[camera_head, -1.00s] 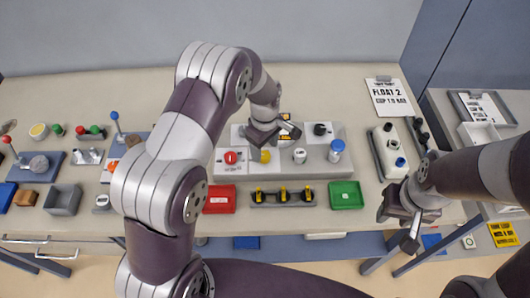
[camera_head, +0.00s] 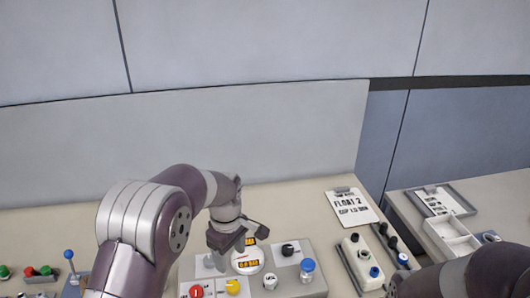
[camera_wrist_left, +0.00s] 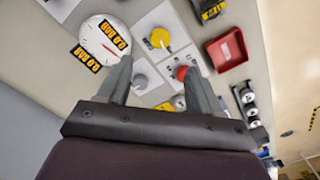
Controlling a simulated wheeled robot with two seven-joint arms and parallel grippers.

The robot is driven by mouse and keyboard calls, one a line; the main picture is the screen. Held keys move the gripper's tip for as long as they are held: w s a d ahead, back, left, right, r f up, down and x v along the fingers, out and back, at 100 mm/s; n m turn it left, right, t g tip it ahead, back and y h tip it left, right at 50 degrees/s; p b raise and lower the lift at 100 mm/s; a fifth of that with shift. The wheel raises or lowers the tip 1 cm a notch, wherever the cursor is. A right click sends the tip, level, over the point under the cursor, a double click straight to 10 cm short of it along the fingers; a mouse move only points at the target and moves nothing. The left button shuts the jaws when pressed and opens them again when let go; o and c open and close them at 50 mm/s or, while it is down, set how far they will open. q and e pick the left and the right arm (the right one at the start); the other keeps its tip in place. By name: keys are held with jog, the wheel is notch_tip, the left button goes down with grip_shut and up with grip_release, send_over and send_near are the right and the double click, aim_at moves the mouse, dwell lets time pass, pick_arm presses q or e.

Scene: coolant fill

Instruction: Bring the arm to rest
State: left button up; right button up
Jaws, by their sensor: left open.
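My left arm comes in from the lower left in the head view. Its gripper (camera_head: 240,258) hangs over the grey control panel (camera_head: 312,286), in front of the round white gauge (camera_head: 246,268) and partly covering it. In the left wrist view the two fingers (camera_wrist_left: 158,68) are apart with nothing held between them. The gauge (camera_wrist_left: 101,38) is beside the left finger, and a grey knob (camera_wrist_left: 140,80) shows between the fingers. The red knob (camera_wrist_left: 181,72) is beside the right finger. My right arm shows at the lower right of the head view; its gripper is outside the picture.
The panel also has a yellow knob (camera_head: 233,286), a black knob (camera_head: 288,249) and a blue-capped part (camera_head: 307,267). A clipboard (camera_head: 352,207) lies to the right, behind a button box (camera_head: 361,262). A red tray (camera_wrist_left: 227,50) shows in the wrist view. The bench behind is bare.

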pick_arm(q)
jog(key=s+a+m, duration=0.2)
jog(key=s+m, duration=0.4)
jog(key=s, duration=0.3)
jog(key=s+a+m+t, duration=0.1)
jog(key=s+a+m, duration=0.1)
jog(key=s+m, duration=0.4)
jog(key=s, duration=0.4)
jog(key=shift+a, duration=0.3)
dwell(1.5)
